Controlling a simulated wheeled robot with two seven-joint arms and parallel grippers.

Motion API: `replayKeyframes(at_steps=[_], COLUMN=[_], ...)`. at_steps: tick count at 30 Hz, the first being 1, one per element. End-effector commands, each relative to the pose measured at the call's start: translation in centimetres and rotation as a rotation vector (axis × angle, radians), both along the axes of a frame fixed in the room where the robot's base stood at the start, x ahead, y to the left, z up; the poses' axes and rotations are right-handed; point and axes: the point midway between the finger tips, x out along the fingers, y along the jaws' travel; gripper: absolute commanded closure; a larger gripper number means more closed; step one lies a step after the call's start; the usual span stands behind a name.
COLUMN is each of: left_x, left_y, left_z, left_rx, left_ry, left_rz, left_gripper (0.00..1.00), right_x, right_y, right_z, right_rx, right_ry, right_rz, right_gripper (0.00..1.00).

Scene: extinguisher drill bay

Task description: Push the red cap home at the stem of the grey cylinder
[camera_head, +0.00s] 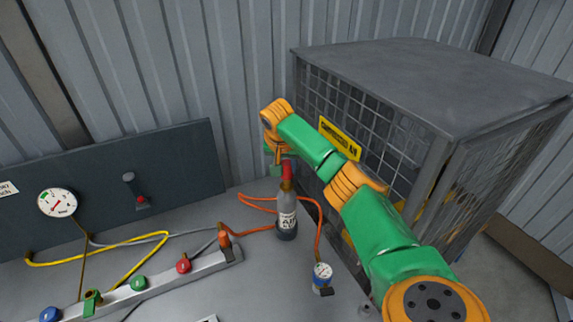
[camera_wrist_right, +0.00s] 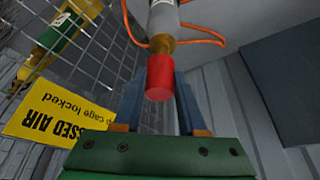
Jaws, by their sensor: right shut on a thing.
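The grey cylinder (camera_head: 287,214) stands upright on the bench with a white label and a brass stem at its top. The red cap (camera_head: 287,170) is directly above the brass stem, in line with it. In the right wrist view the red cap (camera_wrist_right: 160,77) meets the brass neck (camera_wrist_right: 162,43) of the grey cylinder (camera_wrist_right: 163,17). I cannot tell how deep it sits. My right gripper (camera_wrist_right: 160,98) is shut on the red cap, one blue-grey finger on each side, reaching from above. In the head view my right arm partly hides the fingers. My left gripper is not in view.
A mesh cage (camera_head: 440,75) with a yellow sign (camera_head: 340,138) stands close behind my right arm. An orange hose (camera_head: 318,225) loops around the cylinder. A small blue-and-white gauge (camera_head: 322,275) stands in front. A valve manifold (camera_head: 160,290) lies at left, before a dark panel (camera_head: 185,165).

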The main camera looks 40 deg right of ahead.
Motion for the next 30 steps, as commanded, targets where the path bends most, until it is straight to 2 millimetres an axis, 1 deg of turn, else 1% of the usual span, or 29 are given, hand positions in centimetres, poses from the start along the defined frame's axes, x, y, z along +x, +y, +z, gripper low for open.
replayKeyframes(at_steps=[16,30], left_x=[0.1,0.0], left_y=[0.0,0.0], left_z=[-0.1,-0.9], left_rx=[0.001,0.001], left_ry=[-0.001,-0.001], left_rz=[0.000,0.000], left_gripper=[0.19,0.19], right_x=[0.0,0.0], right_y=[0.0,0.1], right_z=[-0.2,-2.1], right_rx=[0.001,0.002], right_ry=[0.001,0.001], right_rz=[0.000,0.000], right_gripper=[1.00,1.00])
